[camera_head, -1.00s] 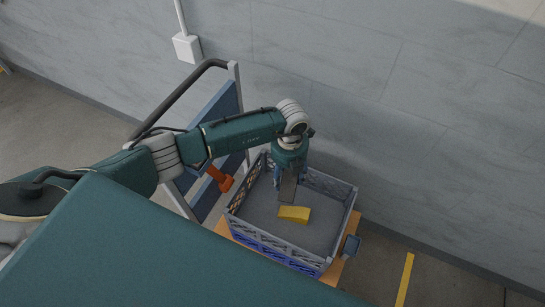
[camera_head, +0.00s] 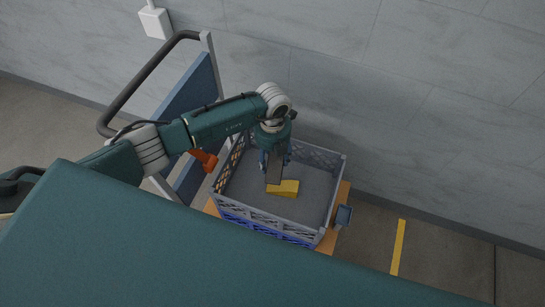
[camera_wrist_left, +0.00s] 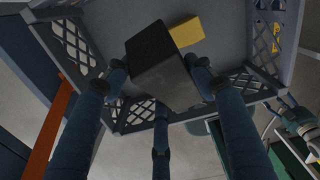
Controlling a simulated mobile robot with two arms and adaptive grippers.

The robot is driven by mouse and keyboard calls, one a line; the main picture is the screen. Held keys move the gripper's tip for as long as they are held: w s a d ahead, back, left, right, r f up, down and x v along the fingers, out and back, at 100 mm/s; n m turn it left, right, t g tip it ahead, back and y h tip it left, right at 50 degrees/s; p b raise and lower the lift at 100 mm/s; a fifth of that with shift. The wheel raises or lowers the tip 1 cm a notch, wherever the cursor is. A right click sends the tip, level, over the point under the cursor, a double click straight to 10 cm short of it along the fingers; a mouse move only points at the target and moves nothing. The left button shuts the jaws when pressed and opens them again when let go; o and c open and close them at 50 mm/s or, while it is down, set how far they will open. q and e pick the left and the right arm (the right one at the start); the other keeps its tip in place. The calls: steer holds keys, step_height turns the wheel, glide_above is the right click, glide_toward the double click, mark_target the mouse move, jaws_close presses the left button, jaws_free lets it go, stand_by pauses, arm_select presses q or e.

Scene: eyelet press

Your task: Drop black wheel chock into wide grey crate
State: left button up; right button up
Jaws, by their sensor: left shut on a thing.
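The black wheel chock (camera_wrist_left: 158,62) is held between the fingers of my left gripper (camera_wrist_left: 160,78), as the left wrist view shows. In the head view the left gripper (camera_head: 274,160) points down over the wide grey crate (camera_head: 335,178), with the dark chock (camera_head: 274,173) below it. The chock appears inside the crate's outline; how far it is above the floor is hard to tell. A yellow block (camera_head: 287,188) lies on the crate floor next to the chock in the picture, and it also shows in the left wrist view (camera_wrist_left: 187,32). My right gripper is not in view.
The grey crate stands on a blue crate (camera_head: 265,228) on an orange-brown cart deck (camera_head: 328,242). The cart's dark handle (camera_head: 140,85) and blue panel (camera_head: 190,97) rise at the left. An orange object (camera_head: 207,160) is beside the panel. A grey wall is behind.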

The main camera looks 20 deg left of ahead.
arm_select(q)
steer(key=o, duration=1.6)
step_height(320, 180, up, 12)
